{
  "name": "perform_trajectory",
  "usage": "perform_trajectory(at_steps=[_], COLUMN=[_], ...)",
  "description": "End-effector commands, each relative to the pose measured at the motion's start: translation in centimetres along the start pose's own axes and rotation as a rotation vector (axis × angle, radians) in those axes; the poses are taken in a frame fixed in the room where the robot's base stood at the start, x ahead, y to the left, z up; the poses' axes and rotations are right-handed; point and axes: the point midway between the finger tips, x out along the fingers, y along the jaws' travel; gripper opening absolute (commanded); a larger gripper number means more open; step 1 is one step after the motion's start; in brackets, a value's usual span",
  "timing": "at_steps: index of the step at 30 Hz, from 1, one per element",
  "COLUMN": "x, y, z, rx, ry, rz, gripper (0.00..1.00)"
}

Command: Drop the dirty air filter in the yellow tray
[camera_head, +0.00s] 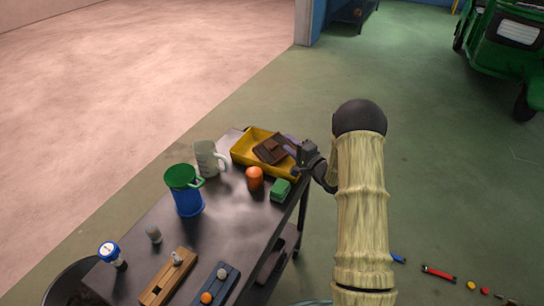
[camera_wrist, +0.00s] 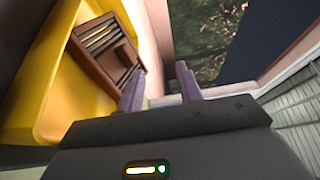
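The dirty air filter is a dark brown slatted rectangular block (camera_head: 270,150). It lies in the yellow tray (camera_head: 243,160) at the far end of the table, tilted against the tray. In the wrist view the filter (camera_wrist: 103,48) shows its slats inside the yellow tray (camera_wrist: 35,105) at left. My gripper (camera_head: 295,149) is at the right side of the tray, close to the filter. In the wrist view my gripper (camera_wrist: 161,88) has its two purple fingers apart with nothing between them. The left finger overlaps the filter's edge; I cannot tell whether they touch.
On the dark table (camera_head: 225,225) stand an orange object (camera_head: 254,179), a green block (camera_head: 281,190), a pale mug (camera_head: 207,158) and a blue-green jug (camera_head: 187,193). Wooden (camera_head: 168,277) and blue (camera_head: 217,283) holders are nearer. Floor right of the table is mostly open.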

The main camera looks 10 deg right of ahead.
Motion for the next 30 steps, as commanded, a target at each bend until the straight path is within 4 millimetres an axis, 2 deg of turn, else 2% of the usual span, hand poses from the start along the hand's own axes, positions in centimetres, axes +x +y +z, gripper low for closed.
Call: perform_trajectory(at_steps=[3, 18, 24, 30], x=[-2.5, -12.3, -14.3, -14.4], y=[0.1, 0.1, 0.1, 0.0], z=[-0.2, -0.1, -0.1, 0.0], rx=[0.002, 0.000, 0.000, -0.001], ry=[0.004, 0.003, 0.002, 0.000], rz=[0.002, 0.001, 0.000, 0.000], gripper=[0.36, 0.36, 0.36, 0.36])
